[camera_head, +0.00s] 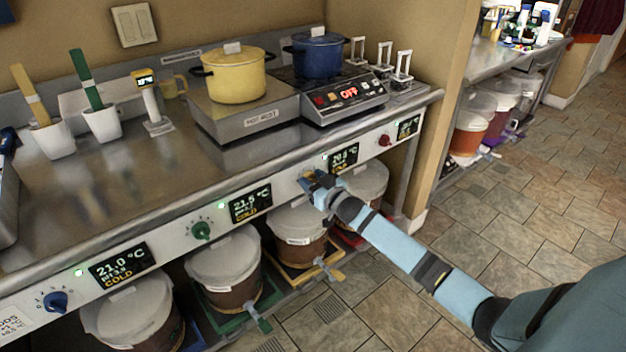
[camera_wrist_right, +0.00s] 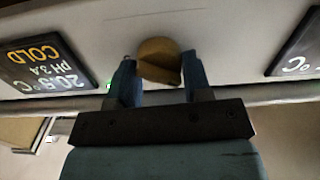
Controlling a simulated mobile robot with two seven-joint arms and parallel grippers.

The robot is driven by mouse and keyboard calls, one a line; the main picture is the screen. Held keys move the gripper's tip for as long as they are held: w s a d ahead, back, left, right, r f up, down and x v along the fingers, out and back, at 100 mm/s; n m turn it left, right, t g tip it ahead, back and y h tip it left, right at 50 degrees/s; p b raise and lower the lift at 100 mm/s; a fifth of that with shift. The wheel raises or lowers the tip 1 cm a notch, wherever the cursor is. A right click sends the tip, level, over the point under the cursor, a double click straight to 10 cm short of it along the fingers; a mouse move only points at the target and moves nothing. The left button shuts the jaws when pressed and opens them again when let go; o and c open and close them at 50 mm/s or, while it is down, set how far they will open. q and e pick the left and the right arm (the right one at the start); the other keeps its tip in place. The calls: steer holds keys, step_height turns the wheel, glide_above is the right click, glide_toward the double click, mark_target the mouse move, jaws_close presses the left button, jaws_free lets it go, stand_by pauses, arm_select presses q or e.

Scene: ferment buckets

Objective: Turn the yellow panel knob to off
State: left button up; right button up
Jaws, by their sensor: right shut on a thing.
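The yellow knob (camera_wrist_right: 158,52) sits on the pale front panel of the counter (camera_head: 290,190). In the right wrist view it is between the two fingers of my right gripper (camera_wrist_right: 160,78). In the head view my right gripper (camera_head: 313,183) is at the panel, between two small displays, and covers most of the knob. It is shut on the knob. The knob's pointer and its marks cannot be read. My left gripper is not in view.
On the same panel are a blue knob (camera_head: 55,301), a green knob (camera_head: 201,230) and a red knob (camera_head: 385,140). Lidded buckets (camera_head: 225,265) stand below. A yellow pot (camera_head: 234,78) and a blue pot (camera_head: 318,55) stand on top. The floor at right is clear.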

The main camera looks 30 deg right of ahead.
steer(key=shift+n+p, duration=0.45)
steer(key=shift+n, duration=0.65)
steer(key=shift+a+n+p, duration=0.1)
steer(key=shift+n+p, duration=0.2)
steer(key=shift+n, duration=0.8)
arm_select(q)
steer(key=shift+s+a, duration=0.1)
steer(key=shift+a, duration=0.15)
arm_select(e)
steer(key=shift+n, duration=1)
steer(key=o, duration=0.9)
arm_select(q)
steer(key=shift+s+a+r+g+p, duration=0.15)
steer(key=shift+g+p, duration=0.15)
steer(key=shift+p, duration=0.75)
arm_select(e)
steer(key=s, duration=0.9)
steer(key=s+d, duration=0.1)
steer(key=s, duration=0.3)
steer(key=shift+s, duration=0.4)
